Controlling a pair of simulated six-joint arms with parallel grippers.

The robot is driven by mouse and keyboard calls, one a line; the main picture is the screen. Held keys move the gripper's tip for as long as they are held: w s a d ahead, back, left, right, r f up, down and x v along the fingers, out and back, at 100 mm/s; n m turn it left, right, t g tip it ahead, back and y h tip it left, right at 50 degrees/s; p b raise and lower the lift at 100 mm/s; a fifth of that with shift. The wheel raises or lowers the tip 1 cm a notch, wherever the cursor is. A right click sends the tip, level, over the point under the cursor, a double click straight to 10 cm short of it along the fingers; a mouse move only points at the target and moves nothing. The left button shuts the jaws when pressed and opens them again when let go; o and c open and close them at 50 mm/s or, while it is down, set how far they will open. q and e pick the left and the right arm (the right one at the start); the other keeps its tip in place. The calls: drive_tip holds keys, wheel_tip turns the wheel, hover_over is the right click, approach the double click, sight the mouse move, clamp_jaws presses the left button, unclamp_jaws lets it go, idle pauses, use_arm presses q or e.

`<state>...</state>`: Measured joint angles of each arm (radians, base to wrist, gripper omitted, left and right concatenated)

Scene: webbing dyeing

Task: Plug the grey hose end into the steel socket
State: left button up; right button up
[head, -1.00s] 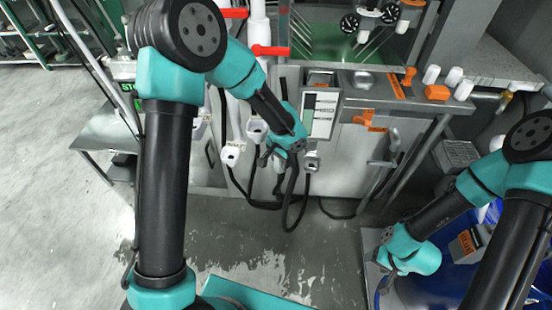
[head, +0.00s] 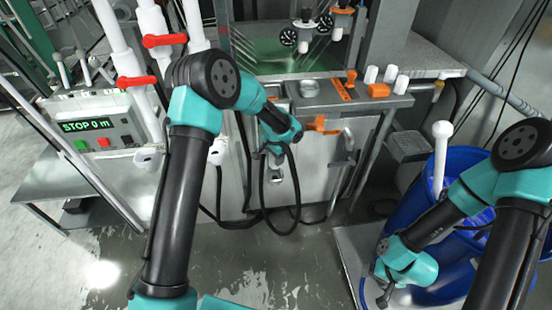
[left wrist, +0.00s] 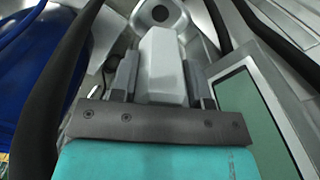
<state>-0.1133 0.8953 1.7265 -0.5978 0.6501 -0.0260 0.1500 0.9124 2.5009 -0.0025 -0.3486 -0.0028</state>
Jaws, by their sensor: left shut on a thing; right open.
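My left gripper (head: 275,152) is in front of the steel cabinet, just below and left of an orange handle. In the left wrist view my left gripper (left wrist: 157,78) is shut on the pale grey hose end (left wrist: 163,65), with a finger on each side. A round steel socket (left wrist: 158,12) with a dark hole lies just beyond the hose end's tip, roughly in line with it. They look apart, but the exact gap is hard to judge. A black hose (head: 292,205) hangs in a loop below the gripper. My right gripper (head: 384,291) is open and empty at the lower right.
A control box (head: 110,140) reading STOP stands at the left. The orange handle (head: 322,125) juts from the cabinet (head: 325,165). A blue drum (head: 410,205) stands behind my right arm.

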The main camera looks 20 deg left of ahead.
use_arm(q)
drive_tip(key=shift+f, duration=0.15)
drive_tip(key=shift+f, duration=3.35)
drive_tip(key=o, duration=1.2)
wheel_tip(320, 180, up, 17)
drive_tip(key=shift+r, duration=0.2)
